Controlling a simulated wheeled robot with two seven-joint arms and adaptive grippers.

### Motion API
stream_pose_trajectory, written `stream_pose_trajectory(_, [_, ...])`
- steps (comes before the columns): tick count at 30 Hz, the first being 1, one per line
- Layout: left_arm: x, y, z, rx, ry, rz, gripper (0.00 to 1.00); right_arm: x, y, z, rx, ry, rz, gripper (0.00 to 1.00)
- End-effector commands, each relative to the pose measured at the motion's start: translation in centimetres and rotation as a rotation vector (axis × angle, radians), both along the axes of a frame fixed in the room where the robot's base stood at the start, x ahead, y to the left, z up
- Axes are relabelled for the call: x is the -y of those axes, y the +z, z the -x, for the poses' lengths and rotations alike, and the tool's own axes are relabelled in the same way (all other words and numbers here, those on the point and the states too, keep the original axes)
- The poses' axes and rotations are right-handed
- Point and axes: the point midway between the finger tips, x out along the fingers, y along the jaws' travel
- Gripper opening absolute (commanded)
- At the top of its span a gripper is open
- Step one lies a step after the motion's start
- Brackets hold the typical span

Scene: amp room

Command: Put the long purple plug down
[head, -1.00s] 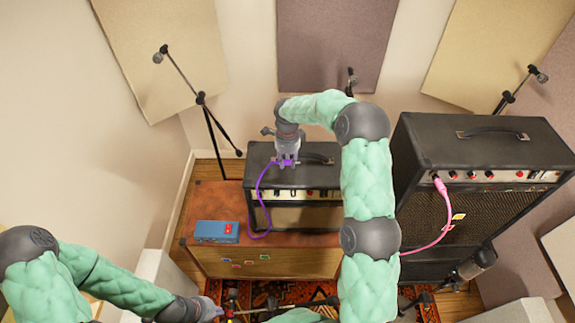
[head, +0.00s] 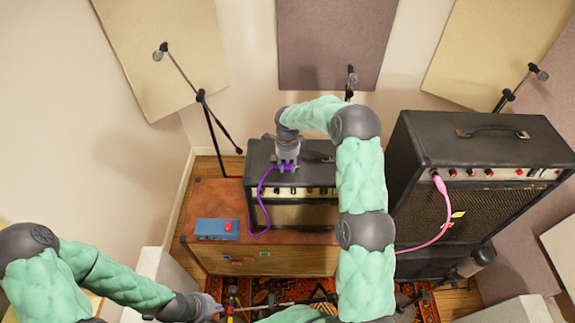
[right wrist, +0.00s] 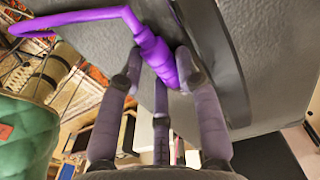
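The long purple plug (head: 287,168) is at the fingertips of my right gripper (head: 287,161), over the top of the small black amp (head: 259,153). In the right wrist view the plug (right wrist: 157,58) lies between the fingertips of my right gripper (right wrist: 160,72), close above or against the amp's top beside its dark handle strap (right wrist: 215,65). The fingers look closed around it. Its purple cable (head: 259,205) hangs down the amp's front to the wooden cabinet. My left gripper (head: 211,307) is low at the left, away from the plug; its fingers are too small to read.
The small amp stands on a wooden cabinet (head: 265,262), with a blue pedal box (head: 215,229) on its left. A taller black amp (head: 470,150) with a pink plug and cable (head: 445,205) stands right. A microphone stand (head: 213,125) is behind left.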

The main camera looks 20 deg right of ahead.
Motion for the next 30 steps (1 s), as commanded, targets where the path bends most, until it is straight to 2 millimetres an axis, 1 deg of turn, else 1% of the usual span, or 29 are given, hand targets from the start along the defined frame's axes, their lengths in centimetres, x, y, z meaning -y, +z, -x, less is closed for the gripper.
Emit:
stream_pose_trajectory(10, [0.0,0.2,0.0,0.000,0.000,0.000,0.00,0.0,0.2,0.0,0.001,0.000,0.000,0.41])
stream_pose_trajectory(15, [0.0,1.1,0.0,0.000,0.000,0.000,0.00,0.0,0.9,0.0,0.000,0.000,0.000,0.41])
stream_pose_trajectory(17, [0.0,0.6,0.0,0.001,0.000,0.000,0.00,0.1,1.8,-0.2,0.006,-0.001,0.002,0.41])
stream_pose_trajectory(27, [0.0,-0.6,0.0,0.000,0.000,0.000,0.00,0.0,8.6,-0.1,0.004,0.001,0.002,0.41])
stream_pose_trajectory(30, [0.0,-0.8,0.0,0.000,0.000,0.000,0.00,0.0,10.2,-0.1,0.004,0.000,0.001,0.41])
